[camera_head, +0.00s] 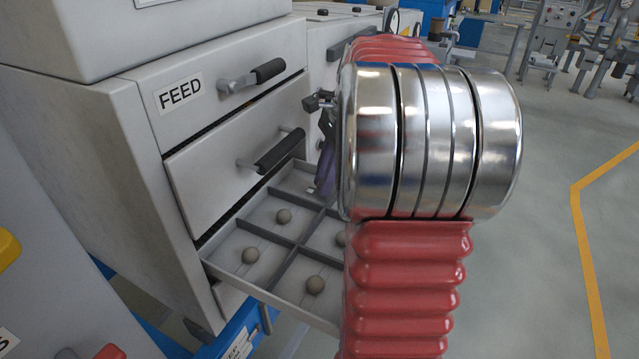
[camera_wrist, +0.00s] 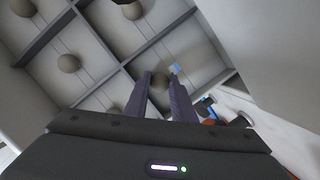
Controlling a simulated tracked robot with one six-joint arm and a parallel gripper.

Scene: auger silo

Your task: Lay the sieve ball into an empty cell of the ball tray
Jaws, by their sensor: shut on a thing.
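The ball tray (camera_head: 232,272) is a grey pulled-out drawer divided into cells. My gripper (camera_head: 322,188) has purple fingers and reaches down at the tray's back part; my arm hides much of the tray's right side. In the wrist view my gripper (camera_wrist: 161,74) is shut on the sieve ball (camera_wrist: 160,82), which shows between the fingertips. The cell around the fingers shows no other ball, but the fingers partly hide it.
A closed drawer with a black handle (camera_head: 280,151) is just above the tray, close to my gripper. Another drawer marked FEED (camera_head: 180,93) is above it. A grey cabinet wall (camera_wrist: 285,45) borders the tray in the wrist view. Open floor (camera_head: 545,250) lies to the right.

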